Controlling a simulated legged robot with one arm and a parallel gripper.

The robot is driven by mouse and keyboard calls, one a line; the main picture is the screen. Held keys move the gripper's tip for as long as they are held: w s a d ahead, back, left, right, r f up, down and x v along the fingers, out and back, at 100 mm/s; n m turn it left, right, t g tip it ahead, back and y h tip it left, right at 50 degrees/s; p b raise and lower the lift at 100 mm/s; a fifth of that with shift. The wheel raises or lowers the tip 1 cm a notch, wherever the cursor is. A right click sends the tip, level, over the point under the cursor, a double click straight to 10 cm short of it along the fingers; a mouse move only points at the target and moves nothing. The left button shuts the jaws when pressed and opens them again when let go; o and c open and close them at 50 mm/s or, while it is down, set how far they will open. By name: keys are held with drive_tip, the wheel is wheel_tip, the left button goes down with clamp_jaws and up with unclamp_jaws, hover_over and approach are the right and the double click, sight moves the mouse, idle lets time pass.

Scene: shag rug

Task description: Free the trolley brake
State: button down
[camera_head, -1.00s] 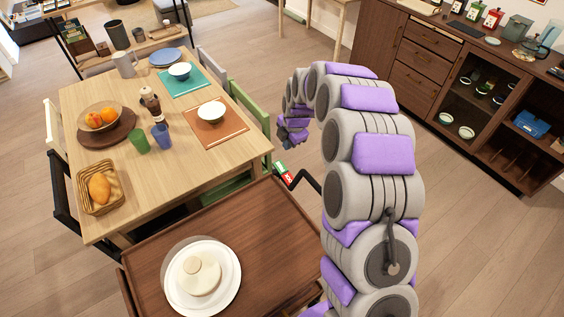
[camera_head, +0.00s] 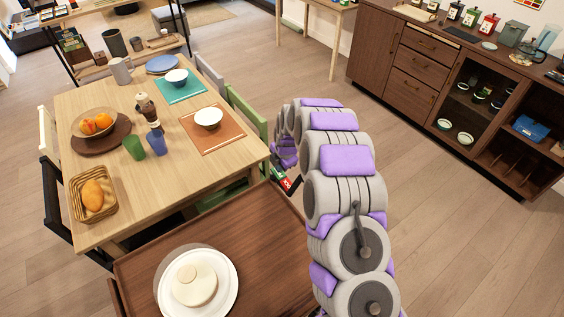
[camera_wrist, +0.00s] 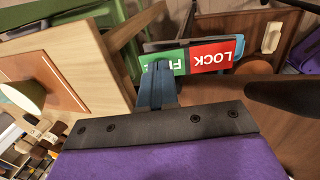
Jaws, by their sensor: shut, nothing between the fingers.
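The trolley's brown wooden top (camera_head: 240,225) is at the bottom of the head view. Its brake plate (camera_head: 287,184) is at the far right corner, partly hidden by my arm. In the wrist view the brake plate (camera_wrist: 208,57) appears upside down, with a green FREE half, partly covered, and a red LOCK half. A blue-grey edge (camera_wrist: 239,46) shows beside the red end; I cannot tell whether it is the brake's moving part. My gripper (camera_wrist: 160,68) is shut and empty, its fingertips over the green half. I cannot tell whether they touch it.
A white plate with a lidded dish (camera_head: 197,283) stands on the trolley. The dining table (camera_head: 105,160) with a green chair (camera_head: 247,118) is close on the left. A dark bar (camera_wrist: 290,97) is right of my fingers. Floor is free towards the cabinet (camera_head: 425,75).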

drive_tip(key=shift+f, duration=0.55)
drive_tip(key=shift+w+a+g, duration=0.1)
drive_tip(key=shift+g, duration=0.2)
drive_tip(key=shift+w+r+h+p, duration=0.1)
drive_tip(key=shift+w+h+p, duration=0.05)
drive_tip(key=shift+h+p, duration=0.2)
drive_tip(key=shift+w+a+f+g+h+p, duration=0.25)
drive_tip(key=shift+g+h+p, duration=0.1)
drive_tip(key=shift+g+p, duration=0.3)
drive_tip(key=shift+w+a+f+g+h+p, duration=0.2)
drive_tip(key=shift+g+h+p, duration=0.1)
drive_tip(key=shift+g+p, duration=0.35)
drive_tip(key=shift+d, duration=0.1)
drive_tip(key=shift+s, duration=0.15)
drive_tip(key=shift+s+d+r+p, duration=0.35)
drive_tip(key=shift+s+d+p, duration=0.05)
drive_tip(key=shift+s+d, duration=0.1)
drive_tip(key=shift+a, duration=0.1)
